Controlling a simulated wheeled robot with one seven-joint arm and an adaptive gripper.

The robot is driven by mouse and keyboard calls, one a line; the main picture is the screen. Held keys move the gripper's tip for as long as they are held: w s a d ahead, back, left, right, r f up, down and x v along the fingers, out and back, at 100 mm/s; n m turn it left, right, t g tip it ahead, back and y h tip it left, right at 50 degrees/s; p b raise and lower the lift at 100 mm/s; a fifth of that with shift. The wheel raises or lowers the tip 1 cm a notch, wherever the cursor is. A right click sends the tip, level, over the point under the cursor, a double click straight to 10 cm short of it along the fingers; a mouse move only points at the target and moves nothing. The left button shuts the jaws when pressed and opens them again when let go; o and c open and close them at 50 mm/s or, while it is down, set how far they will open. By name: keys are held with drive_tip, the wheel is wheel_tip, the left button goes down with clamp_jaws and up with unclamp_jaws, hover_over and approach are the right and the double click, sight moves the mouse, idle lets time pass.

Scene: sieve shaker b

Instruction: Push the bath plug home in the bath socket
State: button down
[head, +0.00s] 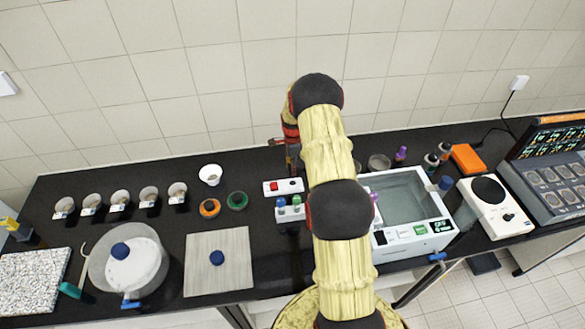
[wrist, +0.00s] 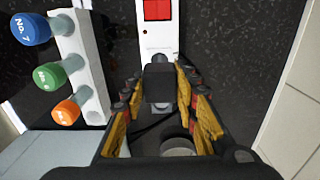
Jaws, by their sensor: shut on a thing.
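My gripper (wrist: 159,88) is shut on a dark block-shaped plug, the bath plug (wrist: 160,78), which sits between its fingers in the wrist view. A white socket strip (wrist: 157,38) with a red switch (wrist: 157,9) runs up from behind the plug. The plug covers the strip's near end, so the socket holes are hidden. I cannot tell whether the plug touches the strip or how deep it sits. In the head view the strip (head: 271,193) lies on the black bench, left of my arm, and the plug cannot be made out.
A white rack (wrist: 84,62) with blue, green and orange capped items stands close left of my gripper in the wrist view. The water bath (head: 420,238) is right of my arm. A grey board (head: 235,270) and a pot (head: 148,255) lie left.

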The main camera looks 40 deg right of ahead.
drive_tip(key=shift+f+b, duration=0.85)
drive_tip(key=shift+f, duration=1.9)
drive_tip(key=shift+b, duration=0.85)
drive_tip(key=shift+f+b, duration=0.3)
drive_tip(key=shift+f, duration=0.1)
idle(0.4)
drive_tip(key=c, duration=1.3)
unclamp_jaws()
drive_tip(key=shift+r, duration=0.15)
wheel_tip(320, 180, up, 12)
drive_tip(key=shift+f, duration=0.1)
